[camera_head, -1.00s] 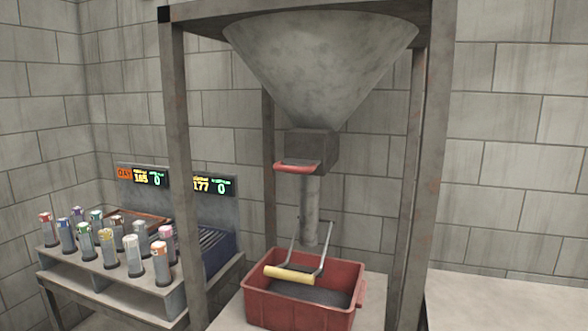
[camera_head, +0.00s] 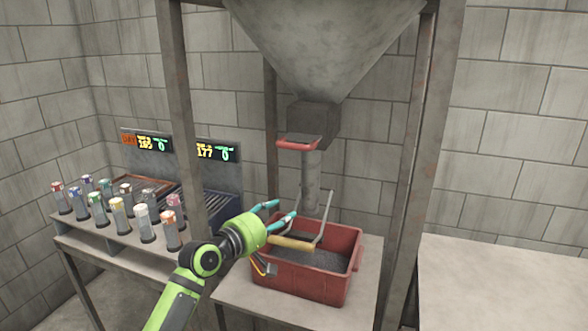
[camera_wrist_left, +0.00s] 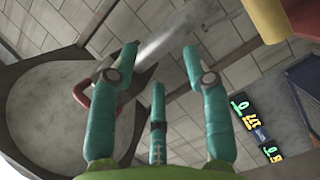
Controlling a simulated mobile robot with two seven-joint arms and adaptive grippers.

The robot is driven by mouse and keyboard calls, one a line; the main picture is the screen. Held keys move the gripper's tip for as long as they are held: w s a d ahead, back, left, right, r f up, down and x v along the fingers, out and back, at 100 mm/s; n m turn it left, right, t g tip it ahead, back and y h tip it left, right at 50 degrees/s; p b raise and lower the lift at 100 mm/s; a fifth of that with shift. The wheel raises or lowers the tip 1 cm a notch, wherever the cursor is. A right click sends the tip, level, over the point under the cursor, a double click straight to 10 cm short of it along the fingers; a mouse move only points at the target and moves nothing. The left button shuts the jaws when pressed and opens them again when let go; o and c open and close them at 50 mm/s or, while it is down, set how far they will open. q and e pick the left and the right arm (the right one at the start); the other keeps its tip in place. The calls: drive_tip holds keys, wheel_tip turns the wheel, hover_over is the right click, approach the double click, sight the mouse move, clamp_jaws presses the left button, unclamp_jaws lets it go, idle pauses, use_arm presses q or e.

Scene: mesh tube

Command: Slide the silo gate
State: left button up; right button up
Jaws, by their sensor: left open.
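The silo (camera_head: 325,40) is a grey metal cone hung in a steel frame, with a dark square outlet block (camera_head: 316,118) below it. The gate's red handle (camera_head: 297,144) sticks out from the block toward the left. In the left wrist view the red handle (camera_wrist_left: 80,92) shows to the left, past the left finger. My left gripper (camera_head: 276,212) is open and empty, below and left of the handle, near the red bin's far left edge. Its teal fingers (camera_wrist_left: 158,75) are spread in the left wrist view. My right gripper is not in view.
A grey pipe (camera_head: 311,180) runs down from the block toward a red bin (camera_head: 310,287) of dark grains. Frame posts (camera_head: 412,180) flank the silo. Capped tubes (camera_head: 143,222) stand at left; the right table (camera_head: 500,285) is bare.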

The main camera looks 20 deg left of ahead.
sight(291, 146)
use_arm(q)
wheel_tip(291, 146, up, 15)
drive_tip(key=n+t+h, duration=0.1)
drive_tip(key=t+h, duration=0.1)
drive_tip(key=p+x, duration=0.2)
drive_tip(key=x, duration=0.4)
drive_tip(key=shift+w+a+r+p, duration=0.1)
drive_tip(key=shift+w+p, duration=0.1)
drive_tip(key=shift+p, duration=0.15)
clamp_jaws()
